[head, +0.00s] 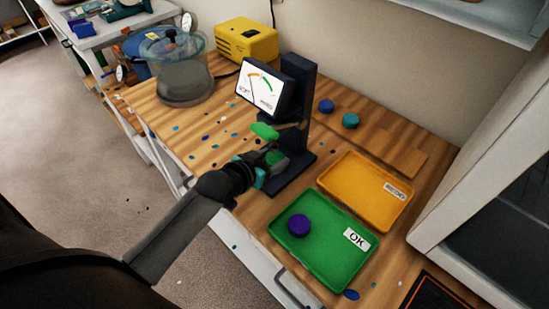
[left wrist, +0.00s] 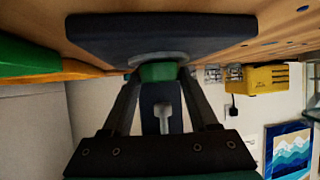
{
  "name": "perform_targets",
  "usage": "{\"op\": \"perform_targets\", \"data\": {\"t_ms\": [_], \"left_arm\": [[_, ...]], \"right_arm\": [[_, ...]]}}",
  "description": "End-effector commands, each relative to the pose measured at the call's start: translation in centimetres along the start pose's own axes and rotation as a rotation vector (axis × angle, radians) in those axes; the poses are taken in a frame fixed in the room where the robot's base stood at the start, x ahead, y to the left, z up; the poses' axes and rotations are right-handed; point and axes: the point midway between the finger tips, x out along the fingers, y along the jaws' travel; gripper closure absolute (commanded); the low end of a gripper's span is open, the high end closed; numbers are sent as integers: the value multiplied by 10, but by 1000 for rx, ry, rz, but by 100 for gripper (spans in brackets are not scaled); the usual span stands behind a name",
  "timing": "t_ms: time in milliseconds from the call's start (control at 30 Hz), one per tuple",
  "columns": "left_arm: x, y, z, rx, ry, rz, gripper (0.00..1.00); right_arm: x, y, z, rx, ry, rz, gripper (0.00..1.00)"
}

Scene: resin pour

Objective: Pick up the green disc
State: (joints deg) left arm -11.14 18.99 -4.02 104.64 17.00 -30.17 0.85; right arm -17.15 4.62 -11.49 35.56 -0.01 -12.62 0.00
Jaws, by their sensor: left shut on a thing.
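The green disc (left wrist: 158,72) is between the fingertips of my left gripper (left wrist: 160,78) in the left wrist view, and the gripper is shut on it. It is at the pale round plate on the dark base (left wrist: 100,30) of the gauge stand; I cannot tell whether it touches the plate. In the head view the disc (head: 276,158) shows partly behind my left gripper (head: 270,158), below the dial gauge (head: 262,86). A bright green piece (head: 265,131) shows just above the gripper. My right gripper is not in view.
A green OK tray (head: 330,262) holds a purple disc (head: 298,225). An orange tray (head: 365,190) behind it is empty. A blue disc (head: 326,106) and a teal disc (head: 350,121) lie behind the stand. A clear tub (head: 183,75) and yellow box (head: 246,40) stand at the back left.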

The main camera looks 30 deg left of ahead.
Motion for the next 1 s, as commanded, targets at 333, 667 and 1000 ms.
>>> {"op": "perform_targets", "data": {"t_ms": [333,667,1000], "left_arm": [[0,0,0,1,1,0,100],[-4,0,-9,1,2,0,100],[-38,0,3,1,-3,0,100]], "right_arm": [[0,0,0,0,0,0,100],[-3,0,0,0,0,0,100],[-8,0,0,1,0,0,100]]}}
